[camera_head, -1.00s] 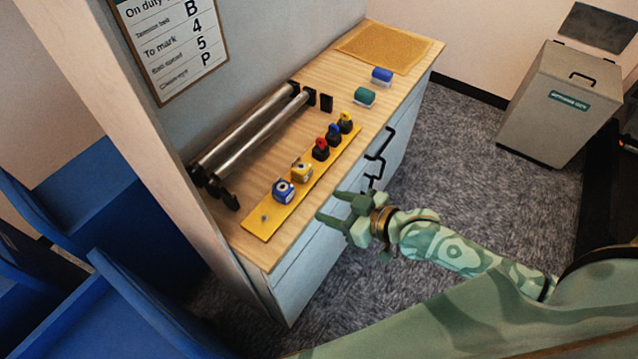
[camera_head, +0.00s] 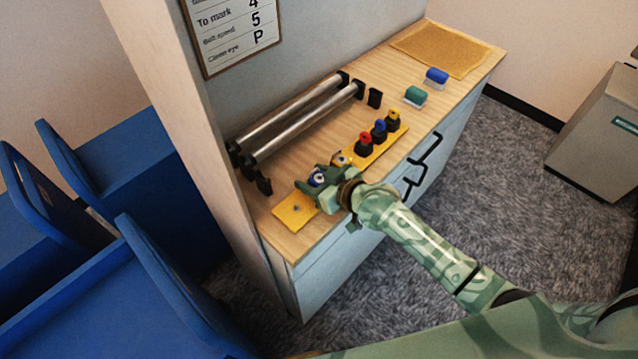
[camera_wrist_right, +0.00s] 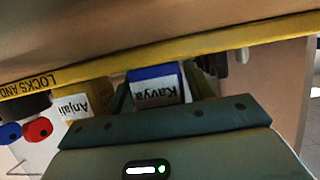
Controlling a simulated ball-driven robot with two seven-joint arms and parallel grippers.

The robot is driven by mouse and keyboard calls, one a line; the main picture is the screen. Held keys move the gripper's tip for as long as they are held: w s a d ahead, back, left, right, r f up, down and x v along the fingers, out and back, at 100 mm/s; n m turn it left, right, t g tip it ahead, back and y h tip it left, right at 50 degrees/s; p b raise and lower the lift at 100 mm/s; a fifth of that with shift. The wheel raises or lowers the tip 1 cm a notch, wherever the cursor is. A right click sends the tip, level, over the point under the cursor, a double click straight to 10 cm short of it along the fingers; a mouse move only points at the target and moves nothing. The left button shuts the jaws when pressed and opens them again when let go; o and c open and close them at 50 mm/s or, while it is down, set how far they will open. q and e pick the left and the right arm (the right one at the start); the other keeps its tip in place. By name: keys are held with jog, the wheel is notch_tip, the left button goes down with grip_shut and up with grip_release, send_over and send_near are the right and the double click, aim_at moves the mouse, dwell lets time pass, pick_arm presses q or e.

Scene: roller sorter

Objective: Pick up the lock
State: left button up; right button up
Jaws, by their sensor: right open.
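A blue lock (camera_head: 317,178) sits near the near end of the yellow strip (camera_head: 293,210) on the wooden counter. In the right wrist view the blue lock (camera_wrist_right: 155,84) has a white label reading "Kavya". A yellow lock (camera_head: 341,159) stands beside it; in the wrist view the yellow lock (camera_wrist_right: 82,99) is labelled "Anjali". My right gripper (camera_head: 314,180) is open at the blue lock, with its fingers on either side of it in the wrist view. I cannot tell whether they touch it. The gripper partly hides both locks in the head view. My left gripper is not in view.
Black holders with a red (camera_head: 364,140), a blue (camera_head: 379,130) and a yellow top (camera_head: 393,119) stand farther along the strip. Two metal rollers (camera_head: 300,120) lie behind. Green (camera_head: 415,95) and blue (camera_head: 436,76) blocks and a tan mat (camera_head: 440,50) are at the far end.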

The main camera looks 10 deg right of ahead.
aim_at(314, 174)
jog(key=c, duration=0.8)
jog(key=shift+c, duration=0.2)
jog(key=shift+o, duration=0.2)
notch_tip(314, 174, up, 11)
jog(key=p, duration=0.5)
notch_tip(314, 174, up, 4)
jog(key=p, duration=0.4)
jog(key=shift+f, duration=0.2)
